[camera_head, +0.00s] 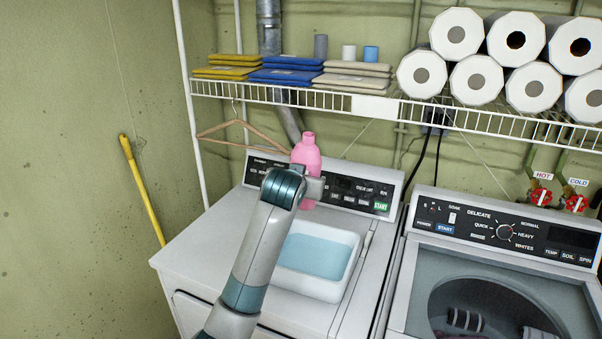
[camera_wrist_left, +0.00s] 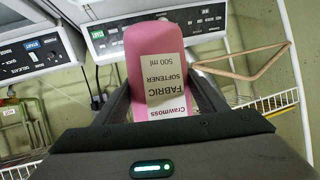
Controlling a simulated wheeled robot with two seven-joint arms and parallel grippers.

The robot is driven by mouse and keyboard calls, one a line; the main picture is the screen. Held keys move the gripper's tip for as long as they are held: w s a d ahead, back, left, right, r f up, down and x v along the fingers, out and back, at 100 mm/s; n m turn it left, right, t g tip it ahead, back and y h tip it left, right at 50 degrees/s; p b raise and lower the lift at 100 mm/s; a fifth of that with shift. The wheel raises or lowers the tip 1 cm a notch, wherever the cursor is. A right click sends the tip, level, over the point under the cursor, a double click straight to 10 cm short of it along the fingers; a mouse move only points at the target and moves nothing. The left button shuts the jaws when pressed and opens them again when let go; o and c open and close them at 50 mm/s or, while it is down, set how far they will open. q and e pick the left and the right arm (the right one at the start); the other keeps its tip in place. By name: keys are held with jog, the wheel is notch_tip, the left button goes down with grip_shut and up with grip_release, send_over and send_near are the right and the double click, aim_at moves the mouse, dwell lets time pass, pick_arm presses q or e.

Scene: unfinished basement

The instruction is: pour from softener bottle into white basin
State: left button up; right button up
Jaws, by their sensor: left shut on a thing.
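The pink softener bottle (camera_head: 306,153) is upright above the back of the left machine, behind the white basin. My left gripper (camera_head: 309,187) is shut on it, and my forearm hides part of the bottle's lower body. In the left wrist view the bottle (camera_wrist_left: 158,70) sits between the two fingers (camera_wrist_left: 160,105), its fabric softener label facing the camera. The white basin (camera_head: 305,287) stands on the left machine's top and holds pale blue liquid. My arm covers the basin's left side. My right gripper is not in view.
A wire shelf (camera_head: 290,97) above carries folded cloths (camera_head: 290,70) and several paper rolls (camera_head: 475,80). A wooden hanger (camera_head: 240,130) hangs left of the bottle. The right washer (camera_head: 490,290) stands open with clothes inside. The left machine's front left top (camera_head: 200,250) is clear.

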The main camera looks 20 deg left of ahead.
pick_arm(q)
jog(key=f, duration=0.1)
jog(key=w+a+f+p, duration=0.1)
jog(key=w+f+p, duration=0.1)
jog(key=f, duration=0.1)
jog(key=shift+a, duration=0.15)
jog(key=shift+w+a+f+y, duration=0.1)
jog(key=shift+f+y, duration=0.3)
jog(key=shift+f, duration=0.15)
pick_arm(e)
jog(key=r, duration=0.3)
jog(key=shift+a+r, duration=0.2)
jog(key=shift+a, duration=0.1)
pick_arm(q)
jog(key=shift+a, duration=0.1)
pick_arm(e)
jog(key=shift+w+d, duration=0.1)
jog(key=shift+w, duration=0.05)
